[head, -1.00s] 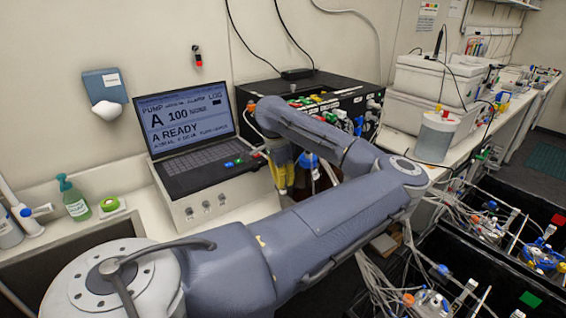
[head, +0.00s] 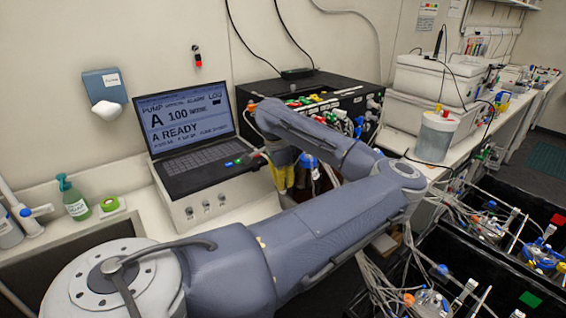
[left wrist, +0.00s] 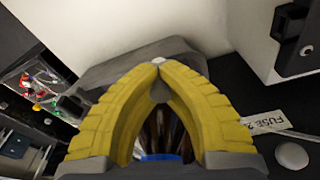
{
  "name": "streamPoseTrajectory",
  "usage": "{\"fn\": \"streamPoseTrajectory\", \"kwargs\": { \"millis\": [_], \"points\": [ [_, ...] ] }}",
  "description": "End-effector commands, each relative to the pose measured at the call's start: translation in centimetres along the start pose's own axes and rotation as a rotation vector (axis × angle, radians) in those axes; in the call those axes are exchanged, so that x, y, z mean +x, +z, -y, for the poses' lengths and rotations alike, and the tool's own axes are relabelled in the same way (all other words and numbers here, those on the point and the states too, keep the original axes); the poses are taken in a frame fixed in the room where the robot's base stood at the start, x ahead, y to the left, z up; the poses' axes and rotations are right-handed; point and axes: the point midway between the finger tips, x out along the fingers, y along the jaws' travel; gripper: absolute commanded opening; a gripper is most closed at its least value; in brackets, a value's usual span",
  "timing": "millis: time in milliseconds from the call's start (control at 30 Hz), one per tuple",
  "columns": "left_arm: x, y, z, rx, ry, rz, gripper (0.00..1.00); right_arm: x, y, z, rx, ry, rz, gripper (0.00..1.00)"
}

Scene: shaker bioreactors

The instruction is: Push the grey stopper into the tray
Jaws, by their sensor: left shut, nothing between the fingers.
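My left gripper (head: 283,188) points down between the laptop's base box and the black pump unit in the head view. In the left wrist view its yellow fingers (left wrist: 158,66) are shut, tips together and nothing held. A small pale grey piece (left wrist: 158,60) shows right at the fingertips; I cannot tell whether it is the stopper or touching them. A darker grey flat shape (left wrist: 105,75) lies behind the fingers, possibly the tray, largely covered by them. Neither stopper nor tray can be made out in the head view, where my arm covers much. My right gripper is not in view.
The laptop (head: 190,125) stands left of the gripper, and the black pump unit (head: 262,98) with tubing connectors is behind it. A pale round knob (left wrist: 291,156) and a fuse label (left wrist: 265,122) are at right in the wrist view. Black bins (head: 480,270) with tubing fill the right.

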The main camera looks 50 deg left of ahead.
Motion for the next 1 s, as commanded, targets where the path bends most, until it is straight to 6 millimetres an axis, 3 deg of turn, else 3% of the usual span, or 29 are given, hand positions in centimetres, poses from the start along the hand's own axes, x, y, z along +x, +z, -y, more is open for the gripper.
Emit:
{"fn": "streamPoseTrajectory", "kwargs": {
  "millis": [1000],
  "points": [
    [0.84,0.10,0.01,0.000,0.000,0.000,0.00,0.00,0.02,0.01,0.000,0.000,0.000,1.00]
  ]
}}
